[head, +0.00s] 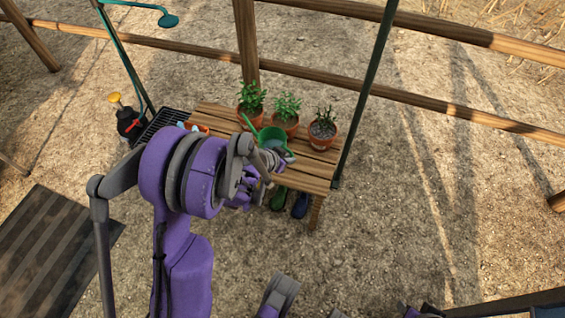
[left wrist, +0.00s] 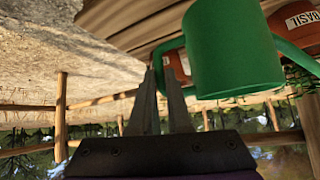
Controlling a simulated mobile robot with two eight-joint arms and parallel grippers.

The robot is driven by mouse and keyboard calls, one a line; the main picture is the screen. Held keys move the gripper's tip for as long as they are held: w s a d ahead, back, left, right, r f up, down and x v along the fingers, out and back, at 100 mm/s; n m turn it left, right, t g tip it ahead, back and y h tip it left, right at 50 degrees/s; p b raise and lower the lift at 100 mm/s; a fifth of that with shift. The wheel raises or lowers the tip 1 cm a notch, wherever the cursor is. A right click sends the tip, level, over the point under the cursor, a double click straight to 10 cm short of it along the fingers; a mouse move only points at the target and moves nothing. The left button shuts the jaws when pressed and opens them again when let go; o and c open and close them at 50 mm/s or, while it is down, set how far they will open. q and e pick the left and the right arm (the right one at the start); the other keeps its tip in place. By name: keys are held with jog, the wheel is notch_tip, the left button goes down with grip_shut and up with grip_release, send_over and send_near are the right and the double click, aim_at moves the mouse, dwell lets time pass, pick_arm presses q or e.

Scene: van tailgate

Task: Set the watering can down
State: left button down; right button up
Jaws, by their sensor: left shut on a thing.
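The green watering can (head: 272,137) is at the front of the slatted wooden bench (head: 312,168) in the head view, its spout pointing back and left. In the left wrist view the can's green body (left wrist: 235,45) is large, just right of my fingers. My left gripper (head: 268,180) is shut on the can's handle (left wrist: 172,48), and its fingertips (left wrist: 158,75) show close together there. My arm partly hides the can in the head view. I cannot tell whether its base touches the bench.
Several potted plants (head: 285,125) stand along the bench's back, close behind the can. A green post (head: 362,95) rises at its right end. Boots (head: 300,205) stand below the front. A dark sprayer (head: 128,122) and black grate (head: 160,125) are left. Bare ground lies right.

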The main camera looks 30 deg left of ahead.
pick_arm(q)
jog(key=shift+f+b, duration=0.75)
jog(key=shift+f, duration=1.9)
jog(key=shift+f, duration=0.2)
jog(key=c, duration=0.9)
grip_release()
jog(key=shift+o, duration=0.2)
jog(key=shift+r, duration=0.2)
